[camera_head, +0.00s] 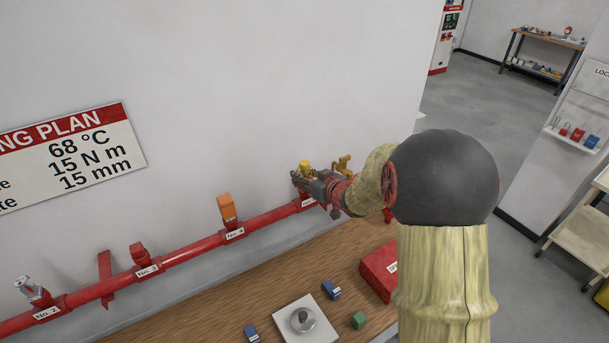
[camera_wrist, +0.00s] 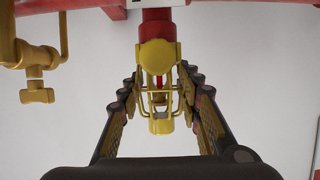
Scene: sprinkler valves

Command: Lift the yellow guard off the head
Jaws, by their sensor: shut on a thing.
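The yellow guard (camera_wrist: 159,126) is a wire cage with a solid yellow cap. In the wrist view it surrounds a small sprinkler head (camera_wrist: 158,82) with a red bulb, below the red pipe fitting (camera_wrist: 157,32). My gripper (camera_wrist: 159,92) has a finger on each side of the guard and is shut on it. In the head view my gripper (camera_head: 300,180) is at the right end of the red pipe, with the guard's yellow top (camera_head: 305,165) showing above it. The guard is still around the head. My arm hides much of this spot.
A red pipe (camera_head: 190,250) runs along the wall with labelled outlets, one with an orange cap (camera_head: 227,207). Brass pipework (camera_wrist: 35,60) is close at the left of the wrist view. Below, a wooden bench (camera_head: 240,300) holds a white plate (camera_head: 293,326), small blocks and a red box (camera_head: 379,268).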

